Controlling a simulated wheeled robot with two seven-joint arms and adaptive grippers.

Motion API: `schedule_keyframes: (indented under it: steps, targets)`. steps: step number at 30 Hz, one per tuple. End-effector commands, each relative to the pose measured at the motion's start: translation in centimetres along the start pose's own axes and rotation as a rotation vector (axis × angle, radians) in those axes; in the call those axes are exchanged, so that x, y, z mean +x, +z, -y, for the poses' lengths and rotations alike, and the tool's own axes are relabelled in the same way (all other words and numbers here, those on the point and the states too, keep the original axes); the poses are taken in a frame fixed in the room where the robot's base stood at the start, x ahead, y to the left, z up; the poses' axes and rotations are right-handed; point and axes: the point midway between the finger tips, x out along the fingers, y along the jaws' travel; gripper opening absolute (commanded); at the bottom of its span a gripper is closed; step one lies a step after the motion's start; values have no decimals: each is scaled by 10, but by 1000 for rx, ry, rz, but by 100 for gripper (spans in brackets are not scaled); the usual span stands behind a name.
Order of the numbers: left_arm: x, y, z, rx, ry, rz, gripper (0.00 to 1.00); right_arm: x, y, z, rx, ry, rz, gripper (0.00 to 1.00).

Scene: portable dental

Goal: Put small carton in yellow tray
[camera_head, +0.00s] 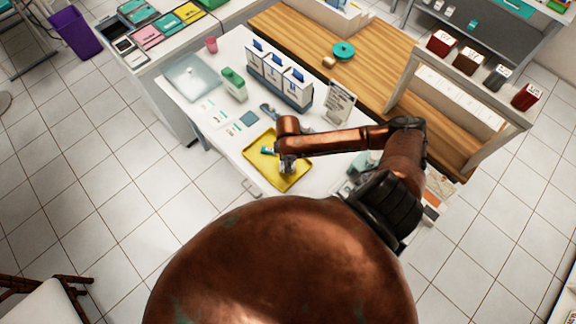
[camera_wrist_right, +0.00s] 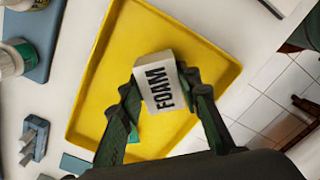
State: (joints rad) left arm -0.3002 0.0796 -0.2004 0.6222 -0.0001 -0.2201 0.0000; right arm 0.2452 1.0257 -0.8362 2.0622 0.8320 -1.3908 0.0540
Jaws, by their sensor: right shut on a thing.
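The yellow tray (camera_head: 258,140) lies on the white table. My right gripper (camera_head: 285,165) is over the tray. In the right wrist view, my right gripper (camera_wrist_right: 163,90) is shut on a small white carton (camera_wrist_right: 162,78) marked "FOAM". The carton appears tilted and in front of the tray (camera_wrist_right: 100,75). I cannot tell whether it touches the tray floor. A teal item (camera_head: 268,151) shows in the tray, and part of a teal item (camera_wrist_right: 133,135) shows beside the carton in the wrist view. My left gripper is out of view.
A green and white bottle (camera_head: 233,84) and a holder of upright white boxes (camera_head: 280,85) stand behind the tray. A sign (camera_head: 340,101) stands at the right. A grey clip-like item (camera_wrist_right: 34,138) lies left of the tray in the wrist view.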

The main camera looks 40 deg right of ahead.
Motion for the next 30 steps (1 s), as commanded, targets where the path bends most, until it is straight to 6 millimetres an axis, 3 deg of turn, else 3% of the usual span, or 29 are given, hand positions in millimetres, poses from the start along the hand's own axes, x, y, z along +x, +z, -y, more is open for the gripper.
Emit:
schedule_keyframes:
  steps: [4,15,16,18,23,30]
  targets:
    - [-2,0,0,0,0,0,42,17,0,1,1,-1,1,13]
    - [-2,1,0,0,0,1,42,21,0,2,0,-1,1,13]
    - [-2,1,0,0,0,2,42,22,0,2,0,-1,1,32]
    - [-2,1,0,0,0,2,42,21,0,2,0,-1,0,36]
    - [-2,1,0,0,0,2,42,21,0,2,0,-1,1,48]
    - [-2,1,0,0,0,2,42,21,0,1,0,-1,1,48]
